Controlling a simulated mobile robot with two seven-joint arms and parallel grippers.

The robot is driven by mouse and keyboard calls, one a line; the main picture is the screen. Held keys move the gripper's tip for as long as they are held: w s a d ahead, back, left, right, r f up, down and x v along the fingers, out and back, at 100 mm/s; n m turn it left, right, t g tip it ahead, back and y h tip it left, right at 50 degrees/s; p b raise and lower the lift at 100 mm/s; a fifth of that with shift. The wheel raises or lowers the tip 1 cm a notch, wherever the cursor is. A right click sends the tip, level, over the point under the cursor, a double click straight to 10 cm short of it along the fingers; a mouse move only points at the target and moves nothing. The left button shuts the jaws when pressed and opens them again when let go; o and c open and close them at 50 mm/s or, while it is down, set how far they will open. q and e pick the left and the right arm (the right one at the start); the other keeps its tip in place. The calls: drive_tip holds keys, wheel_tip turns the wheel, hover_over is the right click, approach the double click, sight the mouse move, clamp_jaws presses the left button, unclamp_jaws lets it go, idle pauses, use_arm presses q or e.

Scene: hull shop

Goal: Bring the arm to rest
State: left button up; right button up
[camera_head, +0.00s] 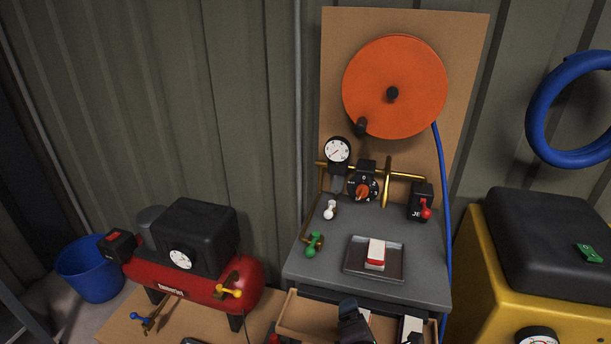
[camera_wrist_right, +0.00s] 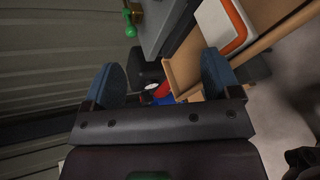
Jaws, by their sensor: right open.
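My right gripper (camera_wrist_right: 160,72) shows in the right wrist view with its two blue-grey fingers wide apart. Nothing is held between them. Beyond the fingers are the grey bench edge and a tan wooden drawer (camera_wrist_right: 182,72). In the head view a dark shape at the bottom edge, over the open drawer (camera_head: 297,317), looks like part of my right arm or gripper, but I cannot be sure. My left gripper is in neither view.
The grey bench (camera_head: 335,268) carries a tray (camera_head: 352,268) with a red-and-white block (camera_head: 376,255), a green valve handle (camera_head: 313,245) and a dial switch (camera_head: 363,187). A red compressor (camera_head: 205,284) stands left, a yellow cabinet (camera_head: 484,262) right. An orange reel (camera_head: 415,85) hangs behind.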

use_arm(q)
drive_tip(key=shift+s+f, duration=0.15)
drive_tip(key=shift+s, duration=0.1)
use_arm(e)
drive_tip(key=s+d+f+m+g, duration=0.1)
drive_tip(key=s+d+f+m, duration=0.3)
drive_tip(key=s+d+m, duration=0.4)
drive_tip(key=s+d+f+m, duration=0.4)
drive_tip(key=s+d+m, duration=0.4)
drive_tip(key=m, duration=0.5)
drive_tip(key=shift+d+f+m+g+y, duration=0.3)
drive_tip(key=shift+d+g, duration=0.1)
drive_tip(key=shift+d, duration=0.1)
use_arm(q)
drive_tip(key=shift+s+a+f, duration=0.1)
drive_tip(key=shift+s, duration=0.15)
